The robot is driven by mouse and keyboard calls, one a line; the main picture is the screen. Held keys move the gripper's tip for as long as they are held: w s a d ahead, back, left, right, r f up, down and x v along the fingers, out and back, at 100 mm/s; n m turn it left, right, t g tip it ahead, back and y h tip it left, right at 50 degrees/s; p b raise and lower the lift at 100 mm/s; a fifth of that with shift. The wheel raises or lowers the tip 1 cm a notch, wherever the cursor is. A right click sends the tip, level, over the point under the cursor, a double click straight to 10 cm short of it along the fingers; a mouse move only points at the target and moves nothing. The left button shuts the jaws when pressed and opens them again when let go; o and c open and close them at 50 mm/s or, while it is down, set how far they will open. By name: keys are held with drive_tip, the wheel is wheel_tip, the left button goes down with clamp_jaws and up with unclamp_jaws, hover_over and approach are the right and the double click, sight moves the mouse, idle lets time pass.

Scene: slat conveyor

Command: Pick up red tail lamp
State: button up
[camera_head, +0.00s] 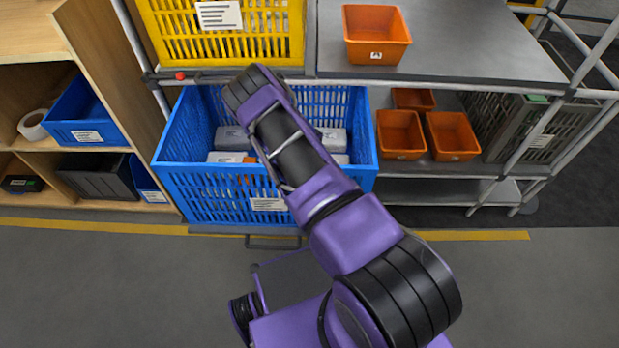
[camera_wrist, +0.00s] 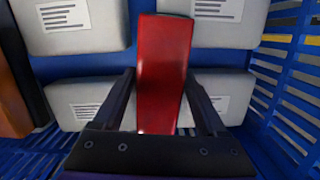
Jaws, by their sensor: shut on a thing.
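The red tail lamp (camera_wrist: 163,62) is a long glossy red block in the middle of the wrist view. My gripper (camera_wrist: 161,90) is shut on it, with one dark finger along each side. Its lower end is between the fingers, near the gripper's palm. In the head view my purple and black arm reaches over the blue crate (camera_head: 190,195), and the gripper and lamp are hidden behind it.
Several grey packages with white labels, such as this one (camera_wrist: 225,95), lie around the lamp. The crate's slatted blue wall (camera_wrist: 285,100) is close on the right. A yellow crate (camera_head: 230,45) and an orange bin (camera_head: 376,25) stand on the shelf above.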

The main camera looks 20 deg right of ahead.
drive_tip(key=c, duration=0.3)
drive_tip(key=shift+r, duration=0.15)
